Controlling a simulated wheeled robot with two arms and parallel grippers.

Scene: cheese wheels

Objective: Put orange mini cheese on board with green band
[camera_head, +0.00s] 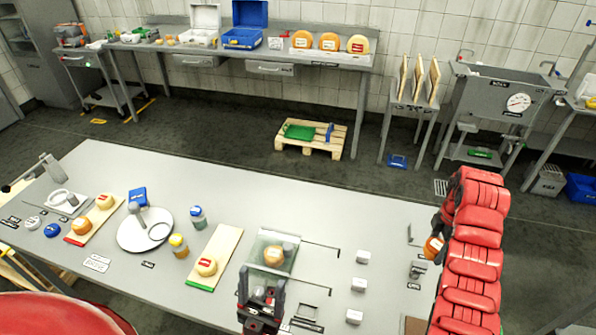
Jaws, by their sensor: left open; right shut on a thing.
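A wooden board with a green band (229,240) lies on the near table, its green end toward me. A pale yellow mini cheese with a red label (206,266) sits on its near half. My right gripper (437,240) is shut on an orange mini cheese (432,247) at the table's right edge, partly hidden by the gripper and arm. My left gripper (261,298) is open at the table's near edge, just in front of a clear case (289,240) with another orange cheese (273,255) in it.
Between the boards are a round white plate (130,238) with a grey-knobbed tool, a yellow-lidded jar (180,247) and a blue-lidded jar (198,217). Several small white blocks (358,285) stand right of the case. The table's back middle is clear.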

